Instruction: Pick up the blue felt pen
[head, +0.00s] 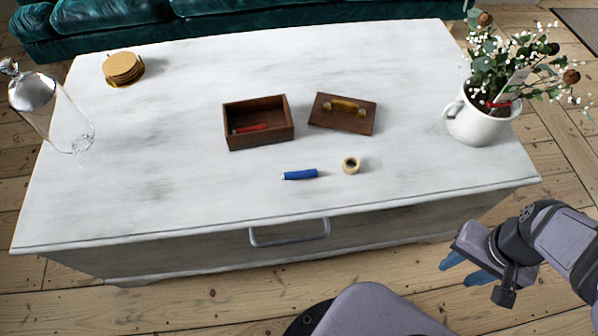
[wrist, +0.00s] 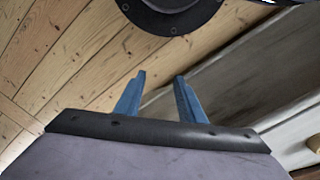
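The blue felt pen (head: 299,174) lies on the white table top (head: 170,160), near its front edge and left of a small tape roll. My gripper (head: 466,268) is off the table's front right side, above the floor and well to the right of the pen. In the wrist view its two blue fingers (wrist: 158,92) stand apart with nothing between them. The pen does not show in the wrist view.
An open wooden box (head: 258,139) with a red item (head: 250,128) inside stands behind the pen. Its lid (head: 343,114) lies beside it. The tape roll (head: 351,165) is close to the pen.

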